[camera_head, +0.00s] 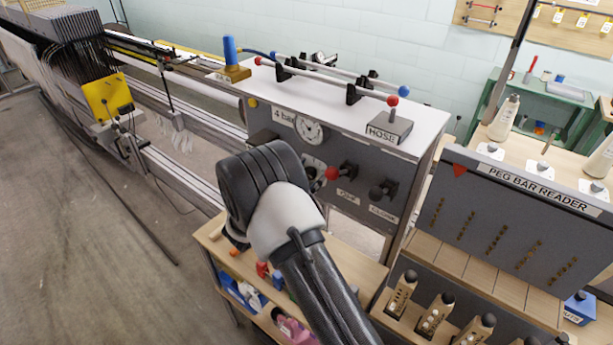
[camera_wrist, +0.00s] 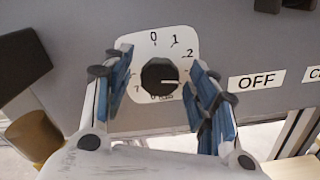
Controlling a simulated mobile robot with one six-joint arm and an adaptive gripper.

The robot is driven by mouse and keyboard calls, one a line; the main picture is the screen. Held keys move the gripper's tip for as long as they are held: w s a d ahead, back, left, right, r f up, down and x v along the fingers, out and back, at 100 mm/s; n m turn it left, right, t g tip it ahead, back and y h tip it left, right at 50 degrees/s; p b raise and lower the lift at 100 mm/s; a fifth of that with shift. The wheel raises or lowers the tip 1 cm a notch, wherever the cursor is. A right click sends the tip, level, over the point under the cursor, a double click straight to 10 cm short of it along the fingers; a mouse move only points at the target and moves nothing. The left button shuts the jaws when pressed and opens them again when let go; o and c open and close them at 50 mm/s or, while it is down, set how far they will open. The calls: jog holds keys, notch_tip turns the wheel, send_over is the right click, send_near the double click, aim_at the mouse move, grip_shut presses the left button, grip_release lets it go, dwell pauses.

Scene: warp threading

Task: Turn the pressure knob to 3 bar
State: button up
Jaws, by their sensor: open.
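The pressure knob (camera_wrist: 160,77) is black and round, on a white scale plate (camera_wrist: 164,43) with 0, 1 and 2 readable along its top and right. Its pale pointer points right and slightly down, past the 2. The mark there is hidden by a finger. My gripper (camera_wrist: 160,66) is open, with one blue-padded finger on each side of the knob. A gap shows left of the knob; contact on the right is unclear. In the head view my wrist covers the gripper and most of the knob area.
A red-balled lever (camera_head: 332,173) and a dark valve (camera_head: 382,190) are right of the knob on the grey panel (camera_head: 405,165). An OFF label (camera_wrist: 257,80) is right of my fingers. A brass-coloured part (camera_wrist: 35,137) is at left. A wooden shelf (camera_head: 340,265) is below.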

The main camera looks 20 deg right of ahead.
jog(key=v, duration=1.2)
jog(key=shift+a, duration=0.15)
